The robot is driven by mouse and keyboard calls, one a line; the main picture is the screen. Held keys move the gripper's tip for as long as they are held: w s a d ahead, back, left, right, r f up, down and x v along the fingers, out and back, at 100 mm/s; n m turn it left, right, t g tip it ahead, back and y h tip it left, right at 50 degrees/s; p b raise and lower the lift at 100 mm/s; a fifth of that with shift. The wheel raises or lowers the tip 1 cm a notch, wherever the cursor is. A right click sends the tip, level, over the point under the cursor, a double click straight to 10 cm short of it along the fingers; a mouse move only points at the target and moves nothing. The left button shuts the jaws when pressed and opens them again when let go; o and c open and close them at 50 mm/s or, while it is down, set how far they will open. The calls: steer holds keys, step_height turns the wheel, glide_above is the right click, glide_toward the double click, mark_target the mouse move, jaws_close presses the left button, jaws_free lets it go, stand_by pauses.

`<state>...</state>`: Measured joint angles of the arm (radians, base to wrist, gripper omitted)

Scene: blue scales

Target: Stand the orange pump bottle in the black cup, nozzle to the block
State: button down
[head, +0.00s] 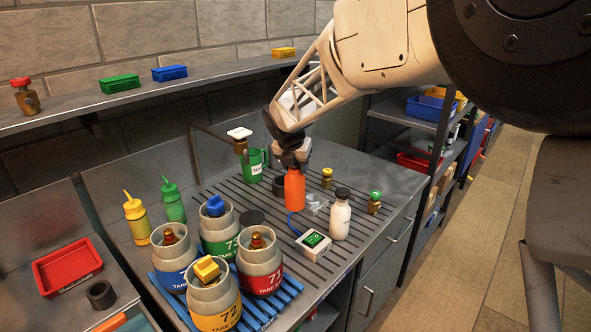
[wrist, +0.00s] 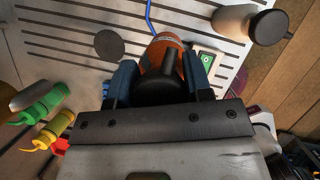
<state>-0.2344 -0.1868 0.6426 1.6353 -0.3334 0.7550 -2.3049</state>
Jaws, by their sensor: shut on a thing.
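My gripper (head: 293,163) is shut on the orange pump bottle (head: 294,190) near its top, above the slatted counter. The bottle looks upright; I cannot tell whether its base touches anything. In the wrist view the bottle (wrist: 166,47) sits between the blue fingers (wrist: 166,78), with its dark pump head and nozzle (wrist: 172,68) pointing up the picture. A dark object (head: 281,185), possibly the black cup, shows partly hidden just left of the bottle. A small clear block-like item (head: 317,204) lies right of the bottle.
Several gas canisters (head: 220,229) crowd the front left on a blue pallet (head: 283,304). A green mug (head: 254,164) stands behind. A flat dark disc (head: 251,217) lies left.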

steer(key=shift+w+r, duration=0.1)
stand_by(0.6)
steer(key=w+a+m+g+h, duration=0.1)
steer(key=w+m+g, duration=0.2)
steer(key=w+m, duration=0.6)
steer(key=w+a+r+m+g+h, duration=0.1)
steer(key=w+m+g, duration=0.2)
steer(key=w+m, duration=0.6)
steer(key=w, duration=0.3)
steer(key=shift+w+a, duration=0.15)
steer(key=shift+a, duration=0.25)
stand_by(0.5)
stand_by(0.3)
steer(key=shift+f, duration=2.45)
steer(key=shift+f, duration=2.6)
